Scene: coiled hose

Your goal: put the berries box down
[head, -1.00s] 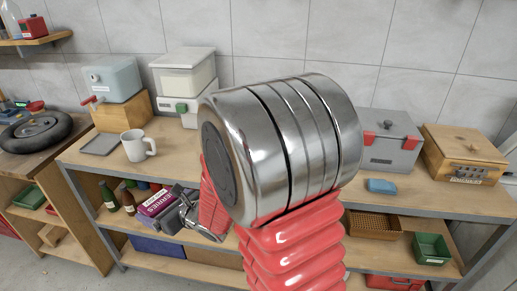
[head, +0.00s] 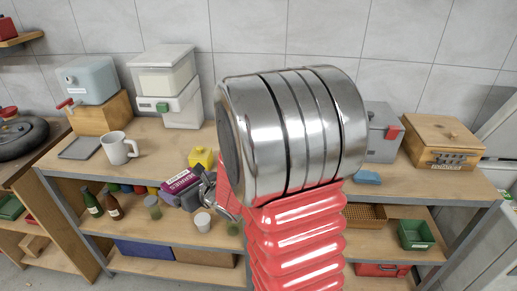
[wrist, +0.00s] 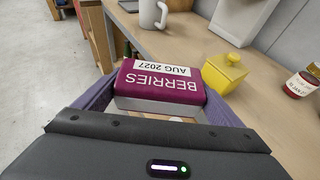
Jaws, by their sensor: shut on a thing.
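In the head view the box overlaps the front edge of the upper bench top (head: 75,165). I cannot tell whether its underside touches the wood. My own arm hides part of the bench behind it.
A yellow lidded pot (head: 201,158) stands close beside the box. A white mug (head: 118,149) stands further left. A red jar (wrist: 300,84) shows at right in the wrist view. Bottles (head: 92,203) stand on the shelf below. Bench top between mug and box is clear.

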